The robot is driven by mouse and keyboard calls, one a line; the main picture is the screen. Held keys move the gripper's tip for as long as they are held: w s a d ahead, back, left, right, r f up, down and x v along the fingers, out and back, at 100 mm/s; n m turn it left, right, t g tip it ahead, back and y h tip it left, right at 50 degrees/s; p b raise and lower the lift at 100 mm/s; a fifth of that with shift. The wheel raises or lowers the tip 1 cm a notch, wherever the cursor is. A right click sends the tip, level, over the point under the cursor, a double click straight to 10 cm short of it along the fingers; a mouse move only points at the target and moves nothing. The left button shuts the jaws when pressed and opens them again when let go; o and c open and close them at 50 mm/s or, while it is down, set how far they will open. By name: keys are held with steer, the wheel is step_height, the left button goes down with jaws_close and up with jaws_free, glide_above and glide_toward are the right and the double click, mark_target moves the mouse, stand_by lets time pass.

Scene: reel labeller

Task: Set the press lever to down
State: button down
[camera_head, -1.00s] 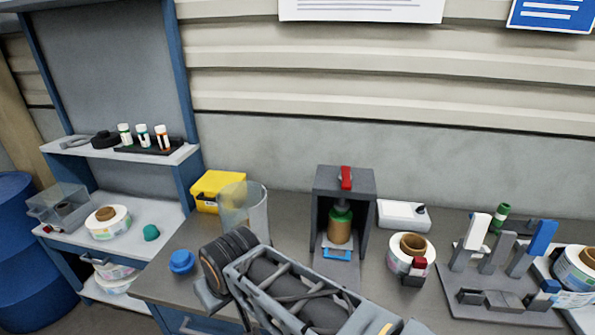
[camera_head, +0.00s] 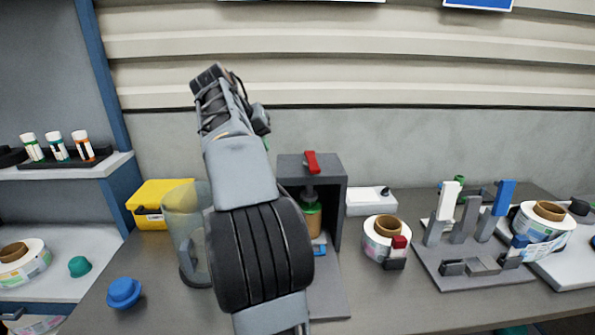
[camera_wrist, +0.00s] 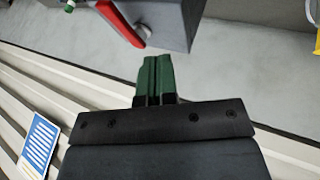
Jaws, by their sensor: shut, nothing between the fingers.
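The press is a dark grey box (camera_head: 340,205) on the bench, with a red lever (camera_head: 312,162) at its top front. In the head view the lever looks short and slants slightly up to the left. Inside the press is a green-topped brown cylinder (camera_head: 311,215), partly hidden by my arm. In the wrist view the red lever (camera_wrist: 122,22) and a grey corner of the press (camera_wrist: 178,25) show at the top. My gripper (camera_wrist: 157,62) has its green fingers together, empty and apart from the lever.
A clear cylinder (camera_head: 185,235) and yellow bin (camera_head: 150,205) stand left of the press. A label reel (camera_head: 375,245) and grey rack (camera_head: 455,270) stand right. A blue knob-like object (camera_head: 124,292) is at the front left.

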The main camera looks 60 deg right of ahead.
mark_target(309, 165)
steer(key=s+d+f, duration=0.5)
steer(key=d+f, duration=0.2)
steer(key=d, duration=0.2)
steer(key=shift+d+f+m, duration=0.25)
steer(key=shift+f+m, duration=0.05)
steer(key=shift+f, duration=0.1)
steer(key=shift+s, duration=0.1)
steer(key=shift+s+d, duration=0.45)
steer(key=shift+s, duration=0.4)
steer(key=shift+w+a, duration=0.1)
steer(key=shift+a, duration=0.05)
